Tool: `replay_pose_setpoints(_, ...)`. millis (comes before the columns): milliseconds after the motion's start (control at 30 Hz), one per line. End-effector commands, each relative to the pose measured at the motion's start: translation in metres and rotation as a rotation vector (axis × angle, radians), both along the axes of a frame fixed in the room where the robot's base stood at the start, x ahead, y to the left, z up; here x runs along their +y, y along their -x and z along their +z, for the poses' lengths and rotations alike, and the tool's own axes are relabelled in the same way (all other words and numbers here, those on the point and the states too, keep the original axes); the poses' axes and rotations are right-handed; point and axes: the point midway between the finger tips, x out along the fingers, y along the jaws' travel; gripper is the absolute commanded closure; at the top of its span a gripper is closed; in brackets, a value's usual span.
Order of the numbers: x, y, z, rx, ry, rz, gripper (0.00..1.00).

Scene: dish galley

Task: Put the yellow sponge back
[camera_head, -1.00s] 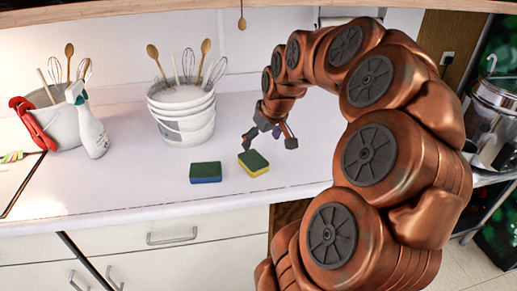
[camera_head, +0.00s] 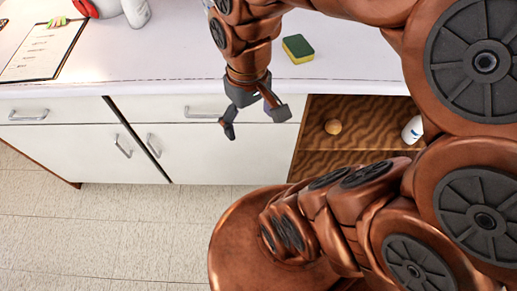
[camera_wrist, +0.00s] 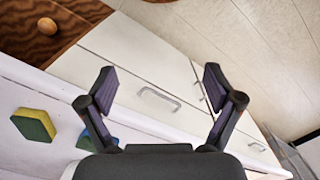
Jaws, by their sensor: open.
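The yellow sponge (camera_head: 298,48), with a green top layer, lies on the white counter near its front edge. It also shows at the left of the wrist view (camera_wrist: 34,124). My gripper (camera_head: 254,121) is open and empty, pointing down in front of the drawer fronts, to the left of and lower than the sponge in the head view. Both fingers stand wide apart in the wrist view (camera_wrist: 160,82), with a drawer handle seen between them. A second sponge, green and blue (camera_wrist: 84,141), is partly hidden behind a finger in the wrist view.
White drawers and doors (camera_head: 220,152) have bar handles. A clipboard (camera_head: 40,55) and white spray bottle (camera_head: 137,12) are at upper left.

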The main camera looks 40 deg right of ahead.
Motion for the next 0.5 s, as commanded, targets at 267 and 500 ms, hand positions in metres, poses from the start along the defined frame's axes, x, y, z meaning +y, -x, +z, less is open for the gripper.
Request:
replay_pose_setpoints(267, 0.027, 0.062, -0.017, 0.106, 0.026, -0.001, 0.09)
replay_pose_setpoints(500, 0.028, 0.066, -0.018, 0.115, 0.027, -0.006, 0.09)
